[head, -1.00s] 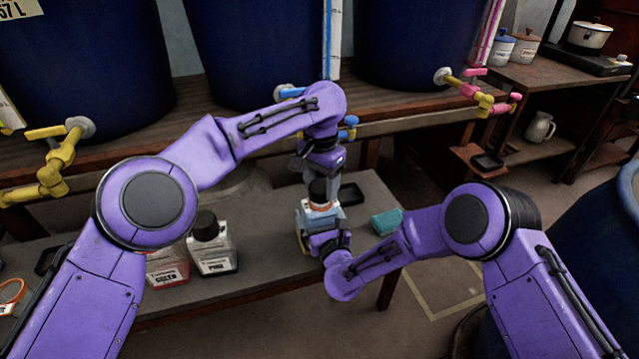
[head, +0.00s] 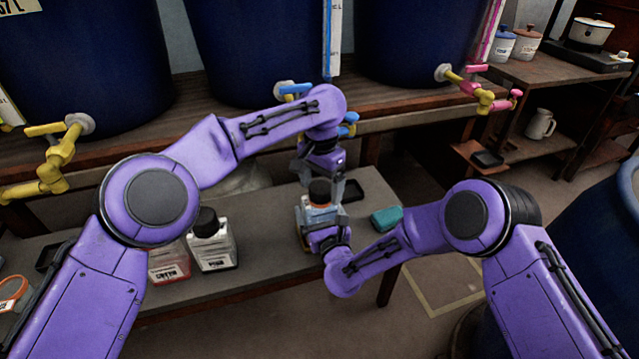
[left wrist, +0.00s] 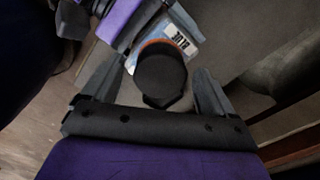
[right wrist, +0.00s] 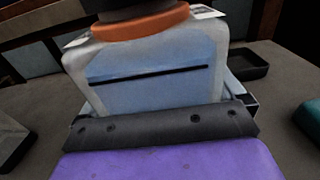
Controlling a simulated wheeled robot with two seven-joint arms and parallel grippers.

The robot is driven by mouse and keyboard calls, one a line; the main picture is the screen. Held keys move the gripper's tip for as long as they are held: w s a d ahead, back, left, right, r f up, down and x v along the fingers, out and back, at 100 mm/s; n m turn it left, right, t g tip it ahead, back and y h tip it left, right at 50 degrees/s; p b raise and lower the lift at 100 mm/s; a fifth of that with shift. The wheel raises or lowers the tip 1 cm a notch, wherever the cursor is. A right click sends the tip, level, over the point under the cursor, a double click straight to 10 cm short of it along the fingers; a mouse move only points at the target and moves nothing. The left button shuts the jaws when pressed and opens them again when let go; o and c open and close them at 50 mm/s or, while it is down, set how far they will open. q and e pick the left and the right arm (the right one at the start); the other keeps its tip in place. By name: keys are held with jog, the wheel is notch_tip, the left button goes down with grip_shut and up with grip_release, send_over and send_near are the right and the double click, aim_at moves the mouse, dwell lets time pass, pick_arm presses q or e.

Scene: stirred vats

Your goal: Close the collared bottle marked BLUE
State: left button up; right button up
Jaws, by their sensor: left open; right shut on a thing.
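The bottle marked BLUE (left wrist: 182,37) is a clear squarish bottle with blue contents and an orange collar (right wrist: 140,25). It stands on the low bench in the head view (head: 305,213). A black cap (left wrist: 160,76) sits on its neck, just above the collar; I cannot tell how tight it is. My right gripper (head: 320,228) is shut on the bottle body (right wrist: 155,75) from the front. My left gripper (head: 322,178) points down over the cap. It is open, with a finger on each side of the cap and gaps between.
A bottle marked PINK (head: 212,243) and another with red contents (head: 168,262) stand to the left on the bench. A dark tray (head: 352,191) and a teal block (head: 386,219) are to the right. Large blue vats with taps stand behind.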

jog(key=shift+w, duration=0.1)
pick_arm(q)
notch_tip(320, 180, up, 12)
dwell(0.4)
pick_arm(e)
jog(key=o, duration=1.1)
pick_arm(q)
jog(key=shift+r+p, duration=0.65)
jog(key=shift+p, duration=0.05)
pick_arm(e)
jog(key=v, duration=1)
jog(key=shift+s+r, duration=0.1)
jog(key=shift+s, duration=0.2)
